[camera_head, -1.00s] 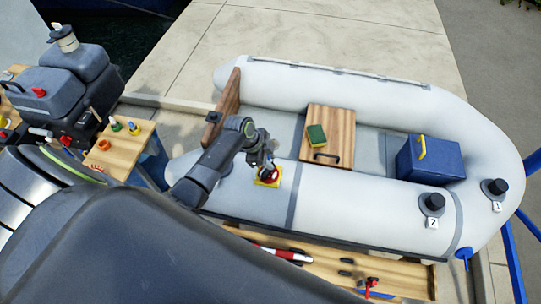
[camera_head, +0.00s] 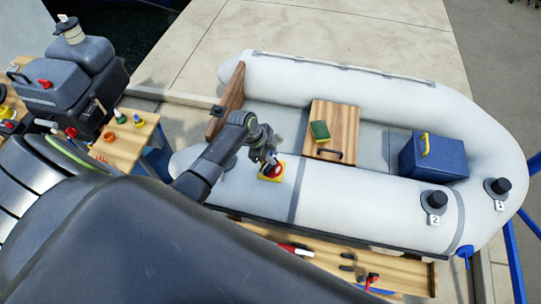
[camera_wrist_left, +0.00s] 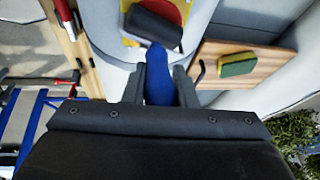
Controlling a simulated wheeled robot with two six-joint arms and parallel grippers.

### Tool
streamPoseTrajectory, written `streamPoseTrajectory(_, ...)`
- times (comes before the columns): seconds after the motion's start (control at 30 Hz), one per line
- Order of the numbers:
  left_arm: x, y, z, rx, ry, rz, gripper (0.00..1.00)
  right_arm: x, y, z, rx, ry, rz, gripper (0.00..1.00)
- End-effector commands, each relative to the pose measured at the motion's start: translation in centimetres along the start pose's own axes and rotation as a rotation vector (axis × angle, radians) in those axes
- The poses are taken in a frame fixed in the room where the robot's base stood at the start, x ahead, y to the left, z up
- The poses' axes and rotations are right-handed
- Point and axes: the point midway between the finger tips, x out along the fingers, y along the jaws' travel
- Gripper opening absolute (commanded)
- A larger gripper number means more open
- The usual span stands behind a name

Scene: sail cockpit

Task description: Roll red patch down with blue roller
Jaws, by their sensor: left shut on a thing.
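The red patch (camera_head: 277,170) lies on a yellow square (camera_head: 265,178) on the near white tube of the inflatable boat (camera_head: 345,195). My left gripper (camera_head: 266,160) is at the patch's upper left edge in the head view. In the left wrist view, my left gripper (camera_wrist_left: 159,80) is shut on the blue handle (camera_wrist_left: 158,72) of the roller. The dark roller head (camera_wrist_left: 152,27) lies across the lower part of the red patch (camera_wrist_left: 165,10) and hides some of it. I cannot tell whether it presses on the patch. My right gripper is not in view.
In the boat are a wooden seat (camera_head: 331,113) with a green and yellow sponge (camera_head: 320,130) and a blue box (camera_head: 434,158). A wooden bench (camera_head: 330,258) with tools runs along the near side. A small table (camera_head: 122,146) with bottles stands at left.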

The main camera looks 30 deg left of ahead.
Motion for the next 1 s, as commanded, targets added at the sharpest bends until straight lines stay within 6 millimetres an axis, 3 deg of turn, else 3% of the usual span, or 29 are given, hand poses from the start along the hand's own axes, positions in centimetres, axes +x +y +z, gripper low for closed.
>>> streamPoseTrajectory(0.5,0.4,-1.5,-0.7,0.002,0.001,-0.004,0.02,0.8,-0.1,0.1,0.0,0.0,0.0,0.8)
streamPoseTrajectory(1.0,0.3,-1.4,-0.6,0.001,0.001,-0.003,0.02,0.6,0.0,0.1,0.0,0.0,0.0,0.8)
